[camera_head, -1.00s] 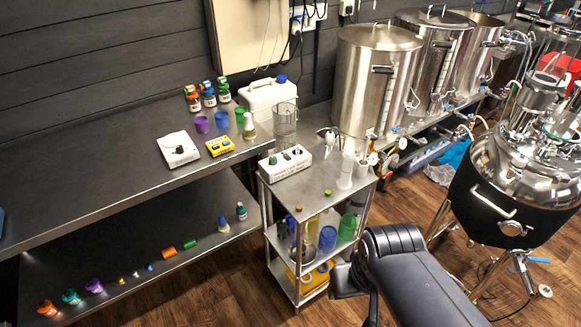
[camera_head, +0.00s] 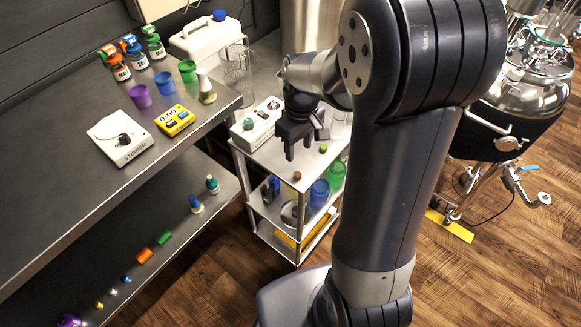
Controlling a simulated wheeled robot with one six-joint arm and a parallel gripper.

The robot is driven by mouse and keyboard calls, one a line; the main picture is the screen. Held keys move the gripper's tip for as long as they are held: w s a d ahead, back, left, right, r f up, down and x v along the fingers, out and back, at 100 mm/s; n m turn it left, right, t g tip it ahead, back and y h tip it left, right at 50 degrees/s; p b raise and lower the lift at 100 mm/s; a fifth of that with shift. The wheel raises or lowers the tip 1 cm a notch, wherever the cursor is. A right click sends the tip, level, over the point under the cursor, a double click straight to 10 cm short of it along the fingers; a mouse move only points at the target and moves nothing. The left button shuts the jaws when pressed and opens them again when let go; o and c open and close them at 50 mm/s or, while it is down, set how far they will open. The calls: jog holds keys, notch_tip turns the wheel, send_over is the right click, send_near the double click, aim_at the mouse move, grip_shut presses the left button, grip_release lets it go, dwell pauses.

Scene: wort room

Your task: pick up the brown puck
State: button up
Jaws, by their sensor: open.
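The brown puck (camera_head: 297,176) is a small round piece on the top shelf of the metal cart (camera_head: 268,156), near its front edge. My gripper (camera_head: 298,150) hangs above the cart top with its fingers pointing down, open and empty. In the picture it is just above the brown puck and apart from it. A small green puck (camera_head: 323,149) lies on the cart top to the right of my gripper. My arm hides the right part of the cart.
A white control box (camera_head: 256,124) stands at the back of the cart top. A tall clear cylinder (camera_head: 237,72) rises behind it. The left bench holds a white stirrer (camera_head: 120,138), a yellow meter (camera_head: 175,120) and colored cups. A steel vessel (camera_head: 507,120) stands right.

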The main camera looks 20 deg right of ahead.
send_over(297, 173)
jog(key=f, duration=0.4)
jog(key=shift+s+d, duration=0.1)
jog(key=shift+s, duration=0.1)
jog(key=shift+w+f, duration=0.15)
jog(key=shift+f, duration=3.1)
grip_shut()
